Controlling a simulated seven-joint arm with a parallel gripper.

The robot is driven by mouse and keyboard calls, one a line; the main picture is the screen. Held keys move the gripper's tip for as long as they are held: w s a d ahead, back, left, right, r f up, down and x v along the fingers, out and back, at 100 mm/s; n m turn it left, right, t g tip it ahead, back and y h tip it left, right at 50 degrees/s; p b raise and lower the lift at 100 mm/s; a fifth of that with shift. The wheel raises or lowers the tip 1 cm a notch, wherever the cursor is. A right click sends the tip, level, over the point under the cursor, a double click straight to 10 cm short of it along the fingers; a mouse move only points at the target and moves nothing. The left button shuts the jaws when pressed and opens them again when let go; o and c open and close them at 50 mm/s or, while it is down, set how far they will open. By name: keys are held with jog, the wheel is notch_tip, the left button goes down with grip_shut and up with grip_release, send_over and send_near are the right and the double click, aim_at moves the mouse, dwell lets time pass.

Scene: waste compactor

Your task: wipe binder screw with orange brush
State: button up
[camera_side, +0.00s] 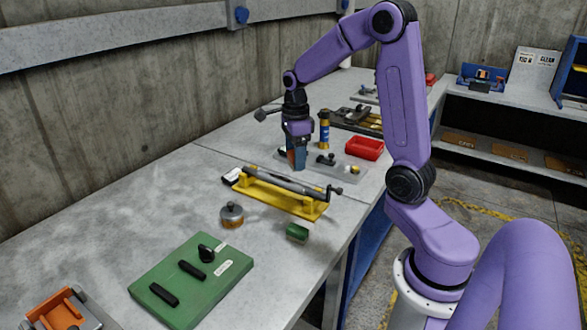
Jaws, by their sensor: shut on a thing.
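A long dark rod with a handle at its right end, which looks like the binder screw (292,183), lies across a yellow cradle (272,197) on the bench. My gripper (297,152) points down, behind the cradle and apart from the screw. It is shut on a small block-like thing with an orange edge, which looks like the orange brush (303,160). Its bristles cannot be made out, and the fingers hide much of it. The held thing is low, close to the bench top beside a grey plate; I cannot tell whether it touches.
A grey plate with small fittings (340,172), a red tray (364,149) and a yellow-blue canister (324,130) stand near my gripper. A round tin (232,215), a green block (297,233) and a green board (192,280) lie in front.

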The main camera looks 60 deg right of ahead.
jog(key=d, duration=0.3)
send_over(300, 185)
jog(key=shift+m, duration=0.4)
jog(key=shift+w+f, duration=0.15)
jog(key=shift+f, duration=3.2)
jog(key=shift+w+f, duration=0.45)
jog(key=shift+f, duration=0.3)
jog(key=shift+c, duration=0.4)
jog(key=shift+w, duration=6.1)
jog(key=shift+s, duration=6.65)
notch_tip(300, 185, up, 8)
jog(key=shift+r, duration=0.15)
jog(key=shift+w, duration=0.1)
